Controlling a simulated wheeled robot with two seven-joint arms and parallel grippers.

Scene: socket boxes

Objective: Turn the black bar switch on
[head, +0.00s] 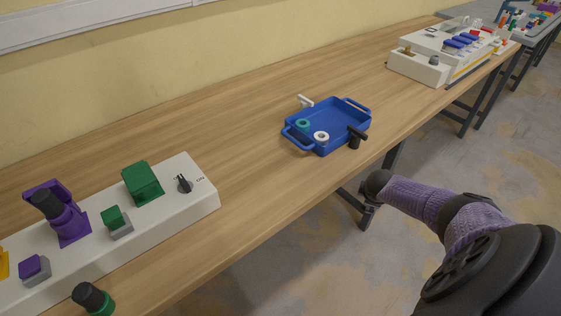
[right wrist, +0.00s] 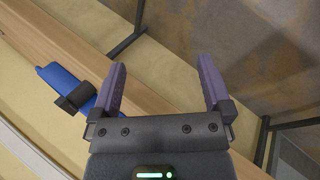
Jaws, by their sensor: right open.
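The black bar switch (head: 184,184) is a small dark knob near the right end of the white socket box (head: 205,200) at the lower left of the head view. Small lettering is printed beside it; I cannot tell for sure which mark the bar points to. My right arm reaches in from the right, over the floor beyond the table's front edge, well apart from the switch. In the right wrist view my right gripper (right wrist: 163,65) is open, with nothing between its purple fingers. The switch is not in that view. My left gripper is not in view.
A blue tray (head: 335,143) holding ring-shaped pieces stands mid-table, with a black T-shaped piece (head: 356,136) at its right side. Green and purple parts stand on the white box. A black-and-green plug (head: 92,298) is near the front edge. Table between box and tray is clear.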

